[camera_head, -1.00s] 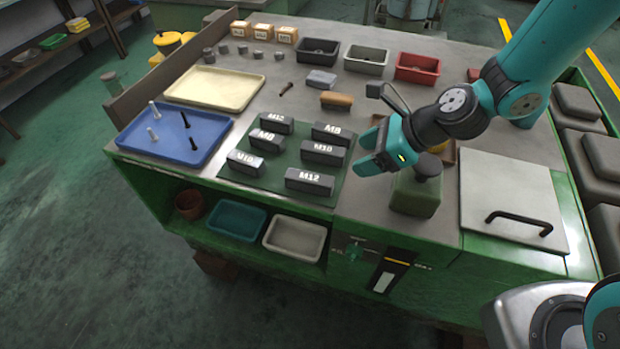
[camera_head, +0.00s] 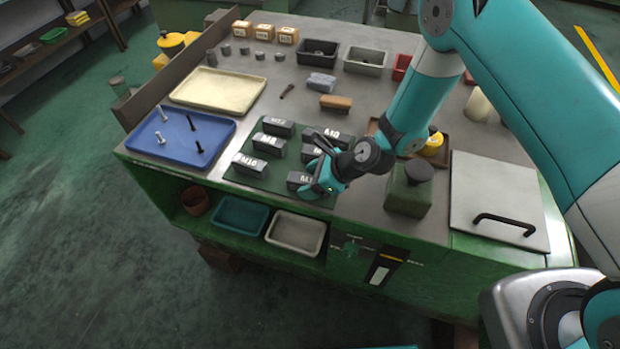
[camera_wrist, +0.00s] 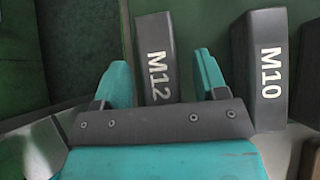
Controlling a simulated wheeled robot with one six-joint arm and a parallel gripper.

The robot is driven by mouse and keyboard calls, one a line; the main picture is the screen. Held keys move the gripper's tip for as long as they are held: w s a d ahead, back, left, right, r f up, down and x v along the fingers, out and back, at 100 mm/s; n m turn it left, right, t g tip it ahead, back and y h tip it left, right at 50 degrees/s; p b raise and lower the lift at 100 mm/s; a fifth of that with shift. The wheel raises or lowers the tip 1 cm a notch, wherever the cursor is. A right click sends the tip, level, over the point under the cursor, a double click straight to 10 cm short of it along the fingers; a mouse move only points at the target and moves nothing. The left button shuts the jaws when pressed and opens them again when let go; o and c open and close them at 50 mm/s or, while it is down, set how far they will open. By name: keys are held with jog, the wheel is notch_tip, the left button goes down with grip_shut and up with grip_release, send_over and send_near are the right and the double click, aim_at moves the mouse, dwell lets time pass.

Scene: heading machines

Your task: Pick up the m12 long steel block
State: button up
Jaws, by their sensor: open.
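The long M12 steel block (camera_wrist: 155,50) is dark grey with white lettering. In the wrist view it lies between and ahead of the two teal fingers of my gripper (camera_wrist: 163,80), which are open and empty. In the head view the long M12 block (camera_head: 297,181) is on the green mat's (camera_head: 240,177) front right corner, partly hidden by my gripper (camera_head: 316,170). My gripper is over its right part; I cannot tell whether it touches the block.
The M10 block (camera_wrist: 262,70) lies close to the right in the wrist view. Several other marked blocks, including the M10 at front left (camera_head: 249,163), share the mat. A green canister (camera_head: 409,190) stands right of it. A blue tray (camera_head: 165,150) holds bolts at left.

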jog(key=shift+a+f, duration=0.2)
jog(key=shift+f, duration=0.05)
grip_shut()
jog(key=shift+w+r, duration=0.1)
jog(key=shift+r, duration=0.05)
